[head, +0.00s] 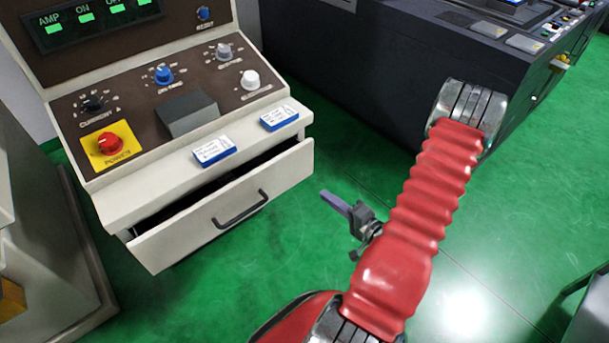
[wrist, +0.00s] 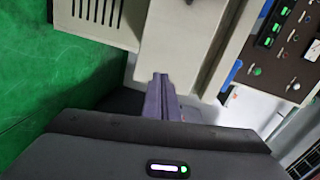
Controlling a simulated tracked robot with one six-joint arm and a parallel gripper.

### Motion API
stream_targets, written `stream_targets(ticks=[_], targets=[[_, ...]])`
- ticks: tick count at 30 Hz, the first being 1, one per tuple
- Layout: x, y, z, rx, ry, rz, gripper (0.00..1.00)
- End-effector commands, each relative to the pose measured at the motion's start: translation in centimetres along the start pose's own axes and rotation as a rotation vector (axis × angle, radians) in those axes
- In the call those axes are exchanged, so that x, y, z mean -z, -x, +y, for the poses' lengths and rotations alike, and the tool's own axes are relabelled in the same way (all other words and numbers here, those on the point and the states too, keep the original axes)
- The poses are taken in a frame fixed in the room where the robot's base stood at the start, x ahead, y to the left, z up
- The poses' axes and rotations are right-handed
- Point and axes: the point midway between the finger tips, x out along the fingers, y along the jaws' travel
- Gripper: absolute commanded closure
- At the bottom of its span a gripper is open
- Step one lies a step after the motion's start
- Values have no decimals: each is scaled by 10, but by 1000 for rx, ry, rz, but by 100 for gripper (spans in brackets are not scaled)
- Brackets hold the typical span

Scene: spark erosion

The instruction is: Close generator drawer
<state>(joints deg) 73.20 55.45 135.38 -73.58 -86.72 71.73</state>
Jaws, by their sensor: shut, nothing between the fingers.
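The generator (head: 150,90) is a pale cabinet with a brown control panel at the left of the head view. Its drawer (head: 205,222) stands partly open below the panel, with a dark gap behind its front. The drawer front has a dark bar handle (head: 241,210). My gripper (head: 328,197) is shut and empty, to the right of the drawer front and apart from it in the head view. In the wrist view its closed fingers (wrist: 161,82) point at pale cabinet surfaces; I cannot tell which part is the drawer or whether they touch anything.
Two blue-and-white packs (head: 213,151) (head: 279,118) lie on the ledge above the drawer. A large dark machine (head: 390,75) stands behind, near my arm. Another pale cabinet (head: 45,260) is at the far left. Green floor (head: 270,290) is clear in front of the drawer.

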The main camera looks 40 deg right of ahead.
Motion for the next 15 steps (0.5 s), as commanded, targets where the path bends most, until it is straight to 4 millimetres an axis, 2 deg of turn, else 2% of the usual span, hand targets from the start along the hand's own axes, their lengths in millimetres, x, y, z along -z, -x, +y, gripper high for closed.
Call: stream_targets(ticks=[3,6,15], targets=[[-4,14,2,69,-93,20,100],[-5,20,1,100,-130,27,100],[-6,21,0,110,-139,28,100]])
